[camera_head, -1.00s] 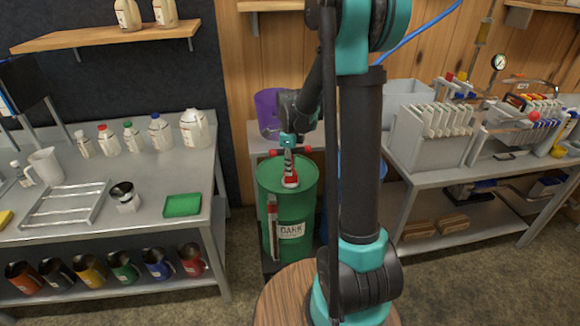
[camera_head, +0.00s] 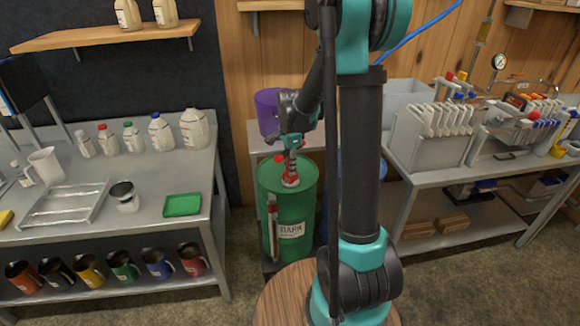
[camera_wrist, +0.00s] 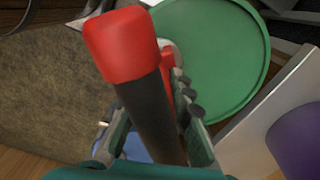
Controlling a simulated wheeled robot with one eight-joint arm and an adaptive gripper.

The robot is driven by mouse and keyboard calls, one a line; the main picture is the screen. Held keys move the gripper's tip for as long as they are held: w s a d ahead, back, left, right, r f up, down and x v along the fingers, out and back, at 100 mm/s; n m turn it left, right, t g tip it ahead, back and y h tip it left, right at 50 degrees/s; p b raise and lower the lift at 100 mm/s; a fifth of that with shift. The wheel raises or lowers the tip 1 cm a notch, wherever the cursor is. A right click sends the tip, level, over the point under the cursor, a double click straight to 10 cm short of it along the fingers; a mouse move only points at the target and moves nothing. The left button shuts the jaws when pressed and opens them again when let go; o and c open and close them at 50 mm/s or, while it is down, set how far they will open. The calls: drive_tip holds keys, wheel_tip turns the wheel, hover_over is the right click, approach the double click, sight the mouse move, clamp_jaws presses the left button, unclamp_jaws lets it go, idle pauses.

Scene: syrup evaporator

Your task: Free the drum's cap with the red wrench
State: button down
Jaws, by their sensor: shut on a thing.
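My gripper (camera_head: 291,146) is above the lid and shut on the red wrench (camera_head: 279,157), whose crossbar lies slanted in the grip. The wrench reaches down to the cap; its exact seating is hidden. In the wrist view, the wrench's red end (camera_wrist: 121,45) and dark bar (camera_wrist: 150,118) fill the middle between the fingers (camera_wrist: 160,110), with the drum's green lid (camera_wrist: 220,60) behind.
A purple bucket (camera_head: 268,110) stands just behind the drum, and a blue barrel is partly hidden by my arm. A steel bench (camera_head: 150,180) with bottles and a green tray (camera_head: 183,205) is left. A bench with racks (camera_head: 430,135) is right.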

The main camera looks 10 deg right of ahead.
drive_tip(key=n, duration=0.3)
drive_tip(key=shift+n, duration=0.3)
drive_tip(key=n, duration=0.4)
drive_tip(key=shift+n, duration=0.8)
drive_tip(key=n, duration=0.5)
drive_tip(key=shift+n, duration=0.4)
drive_tip(key=shift+r, duration=3)
